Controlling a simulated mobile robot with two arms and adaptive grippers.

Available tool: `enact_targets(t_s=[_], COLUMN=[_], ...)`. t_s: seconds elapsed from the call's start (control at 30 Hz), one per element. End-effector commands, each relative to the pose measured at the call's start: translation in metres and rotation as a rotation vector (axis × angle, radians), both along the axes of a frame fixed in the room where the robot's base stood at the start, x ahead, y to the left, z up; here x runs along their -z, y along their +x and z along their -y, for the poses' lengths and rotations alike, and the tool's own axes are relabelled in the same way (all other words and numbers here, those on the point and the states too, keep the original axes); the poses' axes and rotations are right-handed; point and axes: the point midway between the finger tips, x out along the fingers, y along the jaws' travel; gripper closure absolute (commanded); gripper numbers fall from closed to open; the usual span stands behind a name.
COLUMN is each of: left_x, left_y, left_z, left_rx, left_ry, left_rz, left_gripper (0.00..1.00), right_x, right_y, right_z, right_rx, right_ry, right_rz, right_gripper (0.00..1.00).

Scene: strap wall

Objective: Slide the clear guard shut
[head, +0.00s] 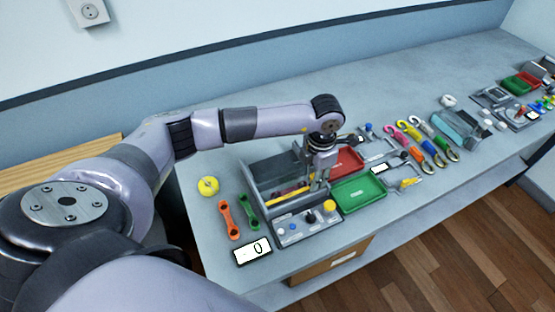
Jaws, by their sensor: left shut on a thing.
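The clear guard (274,172) is a see-through panel on a grey station near the front of the bench. A yellow bar (288,194) shows low in the station. My left gripper (317,184) points down at the right end of the station, beside the trays. It is shut on the guard's right edge; the exact grip point is small and partly hidden by the gripper. I cannot tell how far the guard is slid. My right gripper is not in view.
A control panel (305,224) with knobs stands in front of the station. Red (346,160) and green (358,193) trays sit to its right. Coloured hooks (420,142) lie further right.

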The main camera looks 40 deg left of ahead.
Motion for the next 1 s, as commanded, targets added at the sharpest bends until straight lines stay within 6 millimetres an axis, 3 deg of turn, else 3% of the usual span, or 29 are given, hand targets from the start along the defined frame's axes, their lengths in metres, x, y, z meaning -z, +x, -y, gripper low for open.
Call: enact_targets(t_s=[0.03, 0.3, 0.97, 1.0], left_x=[0.008, 0.007, 0.008, 0.008], left_y=[-0.007, -0.014, -0.016, -0.016], left_z=[0.001, 0.013, 0.017, 0.017], left_rx=[0.003, 0.003, 0.001, 0.001], left_ry=[0.006, 0.006, 0.005, 0.004], left_rz=[-0.018, -0.016, -0.018, -0.017], left_gripper=[0.9, 0.9, 0.9, 0.74], right_x=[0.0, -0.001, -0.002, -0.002], right_y=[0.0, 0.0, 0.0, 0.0], right_z=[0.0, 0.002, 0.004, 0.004], right_rx=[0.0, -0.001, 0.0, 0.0], right_ry=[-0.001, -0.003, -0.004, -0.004], right_rz=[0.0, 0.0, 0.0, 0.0], right_gripper=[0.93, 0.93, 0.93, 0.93])
